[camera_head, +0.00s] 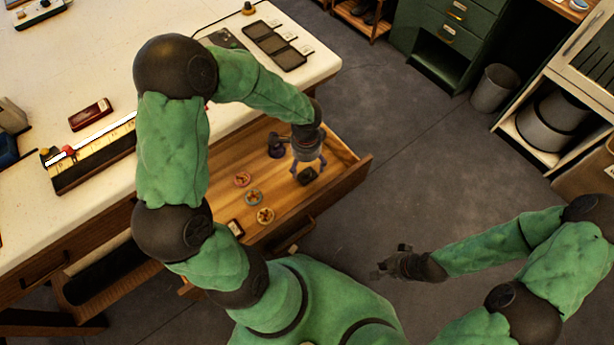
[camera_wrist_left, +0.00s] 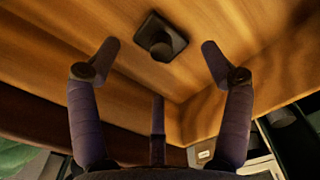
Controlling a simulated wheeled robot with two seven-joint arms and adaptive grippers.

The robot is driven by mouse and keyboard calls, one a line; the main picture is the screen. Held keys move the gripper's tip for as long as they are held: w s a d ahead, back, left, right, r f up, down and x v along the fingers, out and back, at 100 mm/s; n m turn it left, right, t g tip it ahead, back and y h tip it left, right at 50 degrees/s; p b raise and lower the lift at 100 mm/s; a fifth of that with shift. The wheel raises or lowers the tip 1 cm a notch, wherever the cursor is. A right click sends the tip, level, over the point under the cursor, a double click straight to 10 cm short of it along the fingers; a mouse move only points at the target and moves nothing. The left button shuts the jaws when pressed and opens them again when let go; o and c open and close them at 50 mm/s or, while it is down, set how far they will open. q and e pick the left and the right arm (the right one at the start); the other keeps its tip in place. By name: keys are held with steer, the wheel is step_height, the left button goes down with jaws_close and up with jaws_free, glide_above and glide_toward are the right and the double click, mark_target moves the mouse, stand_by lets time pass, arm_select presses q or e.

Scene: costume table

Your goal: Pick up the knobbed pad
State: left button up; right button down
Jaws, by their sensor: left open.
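The knobbed pad (camera_head: 308,176) is a small dark square with a round knob on top. It lies on the wooden floor of the open drawer (camera_head: 340,186), near the drawer's right end. In the left wrist view the pad (camera_wrist_left: 172,43) lies ahead, between and slightly beyond the fingertips. My left gripper (camera_head: 308,163) is open above the pad, and its spread fingers (camera_wrist_left: 160,52) show no contact with it. My right gripper (camera_head: 392,264) hangs over the grey floor, away from the drawer; its finger opening is unclear.
The white tabletop (camera_head: 60,125) overhangs the drawer's back. The drawer walls stand close around the left gripper.

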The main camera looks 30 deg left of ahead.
mark_target(307, 172)
arm_select(q)
steer(key=shift+w+d+f+b, duration=0.1)
steer(key=shift+f+b, duration=0.7)
steer(key=shift+f, duration=0.75)
steer(key=shift+w+f+b, duration=0.1)
steer(key=shift+f+b, duration=0.65)
steer(key=shift+f, duration=0.75)
steer(key=shift+r, duration=0.1)
steer(key=shift+s, duration=0.1)
steer(key=c, duration=1.2)
